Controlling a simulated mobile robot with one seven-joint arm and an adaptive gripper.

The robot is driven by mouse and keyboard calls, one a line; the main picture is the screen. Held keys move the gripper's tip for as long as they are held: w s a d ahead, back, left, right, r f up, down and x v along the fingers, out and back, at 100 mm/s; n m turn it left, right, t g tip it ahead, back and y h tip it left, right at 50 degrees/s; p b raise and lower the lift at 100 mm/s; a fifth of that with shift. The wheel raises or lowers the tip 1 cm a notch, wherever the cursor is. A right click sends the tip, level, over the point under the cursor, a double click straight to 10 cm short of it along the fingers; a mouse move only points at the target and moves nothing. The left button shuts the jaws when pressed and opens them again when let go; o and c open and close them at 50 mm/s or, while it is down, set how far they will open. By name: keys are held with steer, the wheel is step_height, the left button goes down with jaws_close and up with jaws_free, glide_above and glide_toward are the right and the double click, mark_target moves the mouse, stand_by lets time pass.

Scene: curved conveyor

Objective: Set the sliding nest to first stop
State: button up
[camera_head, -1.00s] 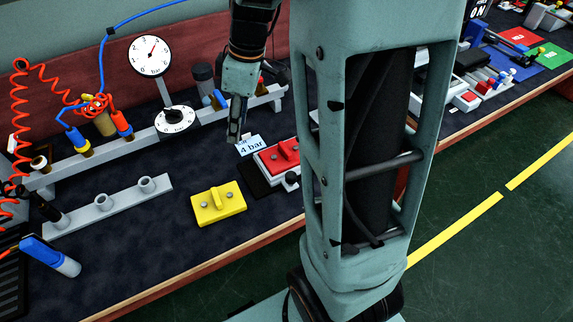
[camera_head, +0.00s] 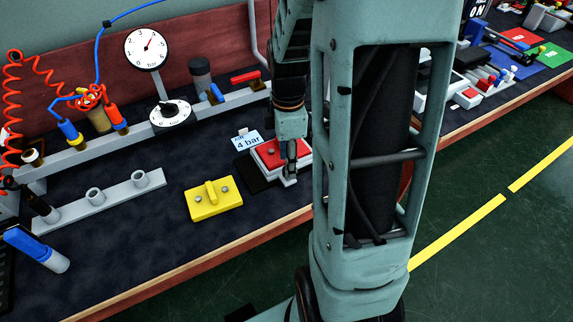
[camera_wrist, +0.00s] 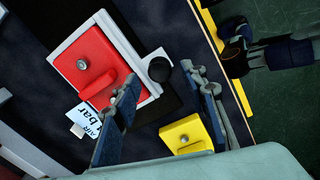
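The sliding nest is a white tray (camera_wrist: 122,42) with a red plate (camera_wrist: 88,62) in it. It sits on a black base (camera_head: 258,181), and the red plate also shows in the head view (camera_head: 266,153). A round black knob (camera_wrist: 158,69) sticks out from one side of the tray. My gripper (camera_wrist: 160,76) is open, with its fingertips apart on either side of the knob. I cannot tell whether they touch it. In the head view my gripper (camera_head: 290,175) hangs at the tray's near side and hides the knob.
A yellow block (camera_head: 213,201) with a ridge lies left of the nest. A "4 bar" card (camera_head: 247,141) is behind it. A grey rail (camera_head: 120,192), a gauge (camera_head: 147,48) and a dial (camera_head: 171,113) stand further left. The bench's front edge (camera_head: 250,232) is close.

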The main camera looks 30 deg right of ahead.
steer(key=shift+f, duration=1.05)
jaws_close()
